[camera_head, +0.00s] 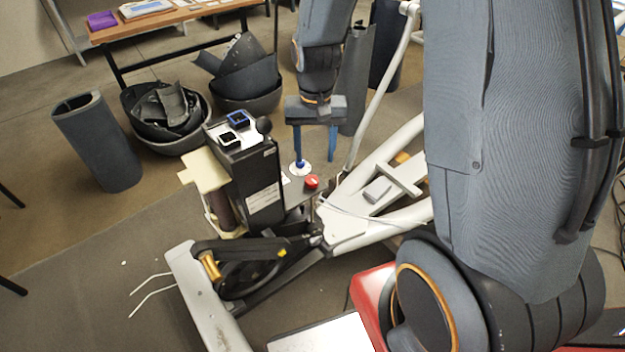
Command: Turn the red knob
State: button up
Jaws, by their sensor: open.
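The red knob (312,181) is small and round and sits on a dark plate of the elliptical machine (385,185), near the middle of the camera_head view. My gripper (316,158) points down just above and behind the knob, with its two blue fingers apart. A blue-tipped white round piece (301,168) is by the left finger, left of and behind the red knob. The gripper is apart from the red knob, and nothing shows held between the fingers. My arm covers the right part of the view.
White frame bars run on the right. Black bins (165,115) with scrap, a dark cylinder (97,140) and a wooden table (170,18) are behind. Floor at lower left is mostly clear.

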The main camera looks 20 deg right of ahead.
send_over(312, 179)
jog(key=shift+m, duration=0.4)
notch_tip(312, 179, down, 4)
jog(key=shift+f+b, duration=0.1)
jog(key=shift+b, duration=0.25)
jog(key=shift+f+p, duration=0.3)
jog(key=shift+f, duration=3.4)
jog(key=shift+c, duration=0.2)
jog(key=c, duration=1)
